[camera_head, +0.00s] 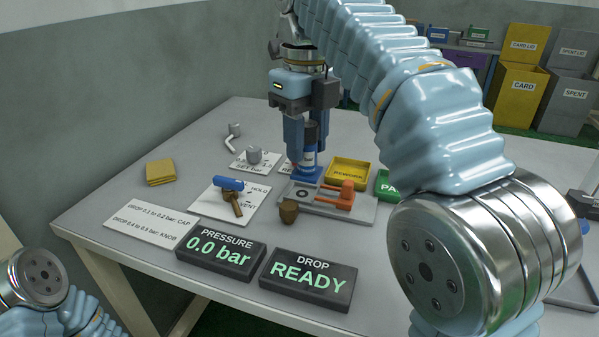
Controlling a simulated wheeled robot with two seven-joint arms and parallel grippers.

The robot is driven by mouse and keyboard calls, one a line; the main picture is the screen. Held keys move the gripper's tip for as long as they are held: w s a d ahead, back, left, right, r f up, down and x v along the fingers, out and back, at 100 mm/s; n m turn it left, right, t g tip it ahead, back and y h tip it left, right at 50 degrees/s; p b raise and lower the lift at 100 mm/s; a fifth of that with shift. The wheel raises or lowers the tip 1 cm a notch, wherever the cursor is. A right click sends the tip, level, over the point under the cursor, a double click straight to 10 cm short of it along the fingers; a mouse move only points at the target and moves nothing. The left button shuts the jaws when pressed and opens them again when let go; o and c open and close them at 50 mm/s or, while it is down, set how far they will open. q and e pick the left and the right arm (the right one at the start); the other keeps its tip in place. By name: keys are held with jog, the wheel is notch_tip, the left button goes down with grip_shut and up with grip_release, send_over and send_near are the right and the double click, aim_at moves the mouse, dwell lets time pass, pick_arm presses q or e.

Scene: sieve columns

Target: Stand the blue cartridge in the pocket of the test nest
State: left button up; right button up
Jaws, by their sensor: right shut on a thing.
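My right gripper (306,158) points straight down and is shut on the blue cartridge (309,154), whose dark blue body and pale band show between the fingers. The cartridge is upright. Its lower end is at a blue block-like part (306,173) at the back left of the test nest (352,211). I cannot tell whether the cartridge sits inside that part or just above it. The nest is a grey plate with an orange clamp (346,196) and a dark ring on it. My left gripper is out of the picture; only part of my left arm shows at the lower left.
A yellow REWORK tray (349,172) and a green tray (387,186) stand close behind the nest. A brown knob-like piece (288,211) is in front. The pressure display (221,253) reads 0.0 bar; the drop display (309,279) reads READY.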

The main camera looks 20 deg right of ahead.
jog(key=shift+w+d+f+p, duration=0.1)
jog(key=shift+w+d+f, duration=0.2)
jog(key=shift+w+f, duration=1.35)
jog(key=shift+w+d+f+p, duration=0.1)
jog(key=shift+w+d+f, duration=0.15)
jog(key=shift+w+f, duration=1.4)
jog(key=shift+w+d+f+p, duration=0.1)
jog(key=shift+w+d+f, duration=0.2)
jog(key=shift+w+f, duration=1.35)
jog(key=shift+s+f, duration=0.4)
jog(key=shift+s, duration=0.05)
jog(key=shift+f, duration=0.15)
jog(key=o, duration=1.1)
jog(key=shift+o, duration=0.2)
notch_tip(320, 180, up, 8)
